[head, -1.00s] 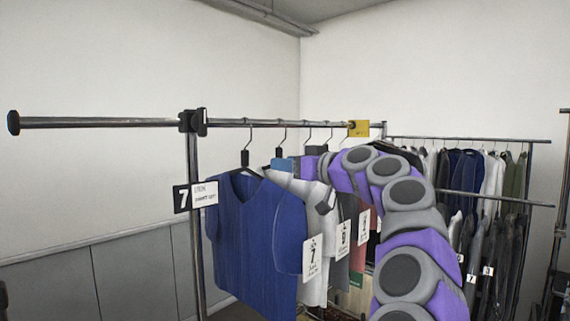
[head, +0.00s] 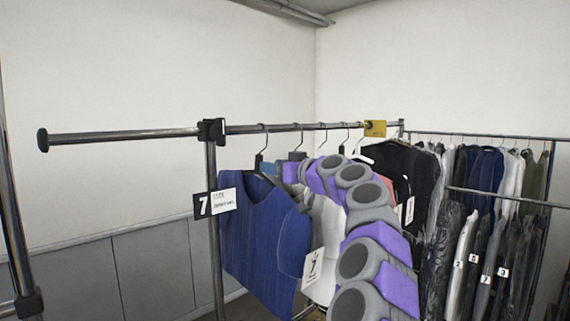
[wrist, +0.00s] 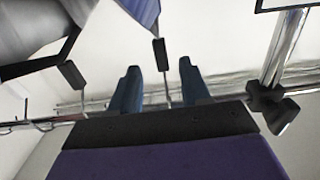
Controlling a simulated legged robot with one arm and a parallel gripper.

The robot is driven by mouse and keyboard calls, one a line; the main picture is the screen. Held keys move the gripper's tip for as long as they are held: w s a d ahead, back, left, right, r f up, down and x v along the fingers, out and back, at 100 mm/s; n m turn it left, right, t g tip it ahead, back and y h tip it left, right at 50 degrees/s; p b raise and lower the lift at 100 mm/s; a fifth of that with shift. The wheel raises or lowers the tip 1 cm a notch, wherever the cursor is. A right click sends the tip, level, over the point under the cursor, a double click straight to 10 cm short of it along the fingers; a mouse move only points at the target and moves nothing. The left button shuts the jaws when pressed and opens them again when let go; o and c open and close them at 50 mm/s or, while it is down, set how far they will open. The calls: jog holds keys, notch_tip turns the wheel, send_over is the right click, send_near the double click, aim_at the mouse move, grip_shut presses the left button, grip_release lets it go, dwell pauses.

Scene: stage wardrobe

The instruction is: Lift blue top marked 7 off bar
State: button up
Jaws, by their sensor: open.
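The blue top (head: 262,240) hangs from the bar (head: 290,127) on a dark hanger just right of the upright post, its white tag marked 7 (head: 312,268) at its right side. In the wrist view my gripper (wrist: 160,78) is open, its two blue fingers apart. A hanger's thin hook (wrist: 166,88) and black neck block (wrist: 158,52) show in the gap between them; depth is unclear. Blue cloth (wrist: 142,8) shows beyond the block. In the head view my arm comes in from the lower right, and the top and hangers partly hide the gripper.
A sign marked 7 (head: 202,204) is on the post (head: 215,260). More garments (head: 405,170) hang to the right of the top, partly behind my arm. A yellow tag (head: 375,128) sits on the bar. A second full rack (head: 490,190) stands at right. The bar left of the post is empty.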

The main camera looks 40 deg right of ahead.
aim_at(263, 174)
jog(key=shift+w+a+p, duration=0.2)
jog(key=shift+w+p, duration=0.95)
jog(key=shift+w, duration=1.5)
jog(key=shift+c, duration=0.5)
grip_shut()
jog(key=shift+r, duration=0.2)
jog(key=shift+r+p, duration=1.4)
jog(key=shift+r, duration=0.2)
jog(key=shift+f, duration=0.1)
jog(key=shift+s+b, duration=0.9)
jog(key=shift+s, duration=0.05)
jog(key=shift+s+d+b, duration=0.15)
jog(key=shift+s+b, duration=0.85)
jog(key=shift+s, duration=0.55)
jog(key=shift+s+d+b, duration=0.15)
jog(key=shift+s+b, duration=0.8)
jog(key=shift+s, duration=0.55)
